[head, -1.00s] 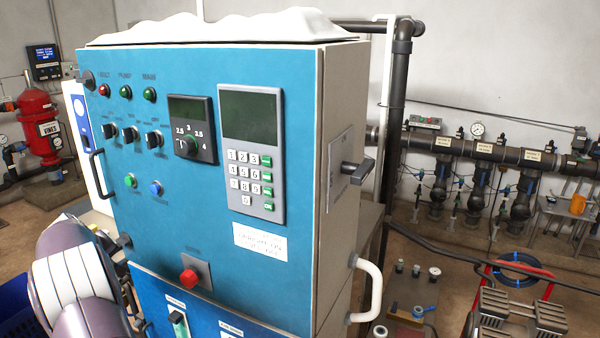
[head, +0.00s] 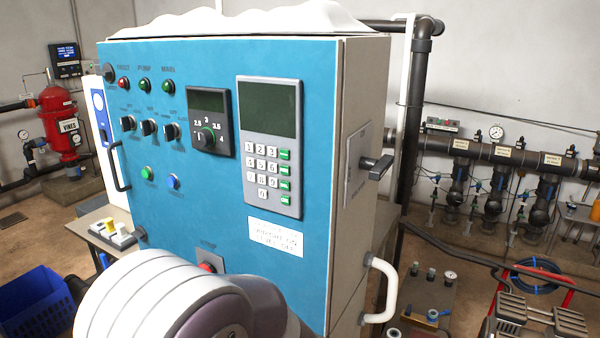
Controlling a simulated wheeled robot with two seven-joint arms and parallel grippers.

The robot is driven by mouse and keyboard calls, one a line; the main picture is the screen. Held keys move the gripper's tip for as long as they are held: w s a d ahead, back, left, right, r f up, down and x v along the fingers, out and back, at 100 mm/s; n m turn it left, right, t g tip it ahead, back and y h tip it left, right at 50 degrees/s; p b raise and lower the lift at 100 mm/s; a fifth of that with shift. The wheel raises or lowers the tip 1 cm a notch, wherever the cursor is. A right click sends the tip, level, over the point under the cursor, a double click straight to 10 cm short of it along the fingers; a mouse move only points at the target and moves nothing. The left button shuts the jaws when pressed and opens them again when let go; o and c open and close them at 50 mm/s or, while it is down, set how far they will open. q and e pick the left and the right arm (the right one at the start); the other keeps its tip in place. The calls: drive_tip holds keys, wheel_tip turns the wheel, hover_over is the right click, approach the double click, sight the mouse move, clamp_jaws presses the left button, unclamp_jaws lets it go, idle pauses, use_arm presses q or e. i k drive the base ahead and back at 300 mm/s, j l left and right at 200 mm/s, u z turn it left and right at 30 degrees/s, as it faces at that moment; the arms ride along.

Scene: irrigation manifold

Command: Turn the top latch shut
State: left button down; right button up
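The blue control cabinet (head: 215,215) fills the middle of the head view, with its front door flush with the frame as far as I can see. The top latch (head: 109,73) is a small dark round fitting at the door's upper left corner. Its turned position is too small to tell. A similar lower latch (head: 140,235) sits at the door's lower left edge. A pale, rounded link of my arm crosses the bottom of the view in front of the cabinet. Neither gripper is visible.
A black door handle (head: 117,167) stands out below the top latch. A white handle (head: 379,290) and a dark lever (head: 375,168) project from the cabinet's right side. A blue crate (head: 38,305) is at lower left. A red tank (head: 60,125) stands behind.

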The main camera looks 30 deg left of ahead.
sight(108, 72)
drive_tip(key=u, duration=1.7)
